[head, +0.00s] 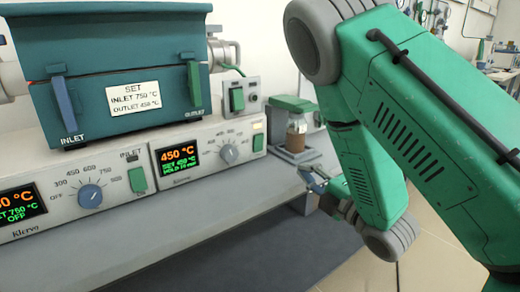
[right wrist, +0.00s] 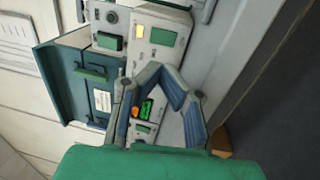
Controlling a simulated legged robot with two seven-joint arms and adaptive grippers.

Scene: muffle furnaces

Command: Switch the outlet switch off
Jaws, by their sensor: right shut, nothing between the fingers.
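The outlet controller has an orange 450 °C display (head: 178,155), a grey knob (head: 229,153) and, at its right end, a green outlet switch (head: 258,143) with a pale yellow lamp above it. The switch also shows in the right wrist view (right wrist: 163,37), with the lamp lit beside it; its rocker tilt is too small to tell. My right gripper (head: 306,174) is to the right of the switch and apart from it, near the bench's right end. In the right wrist view its blue-lined fingers (right wrist: 163,70) are shut and empty, with the panel behind. My left gripper is out of view.
The teal furnace (head: 70,105) stands above the controllers, with a blue inlet handle and a green outlet handle. The inlet switch (head: 137,180) is further left. A side box has another green switch (head: 237,99).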

